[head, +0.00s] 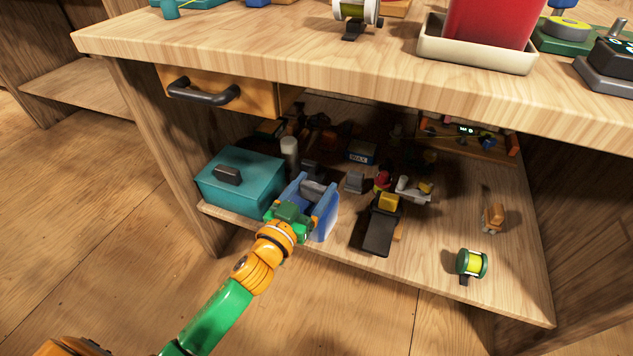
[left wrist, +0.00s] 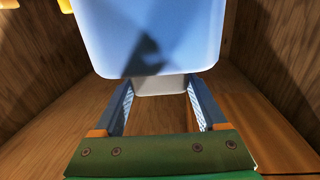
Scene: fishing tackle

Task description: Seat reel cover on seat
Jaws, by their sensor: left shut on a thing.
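My left gripper (head: 305,205) reaches into the low shelf at a blue piece (head: 327,215) with pale blue sides, beside a teal box. In the left wrist view the gripper (left wrist: 160,92) has its fingers spread around a pale part below a large rounded pale blue panel (left wrist: 150,35); it is shut on this blue piece. The arm hides part of the piece, and I cannot tell for sure whether it is the reel cover. A green reel with yellow line (head: 471,264) stands at the shelf's front right. Another reel (head: 355,13) stands on the bench top. I cannot make out which part is the seat.
The teal box (head: 240,185) stands left on the shelf. A black piece with a yellow block (head: 378,232) lies right of the gripper, with several small items behind. The bench top (head: 300,50) overhangs, with a drawer (head: 215,92) below it. The shelf's right front has free room.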

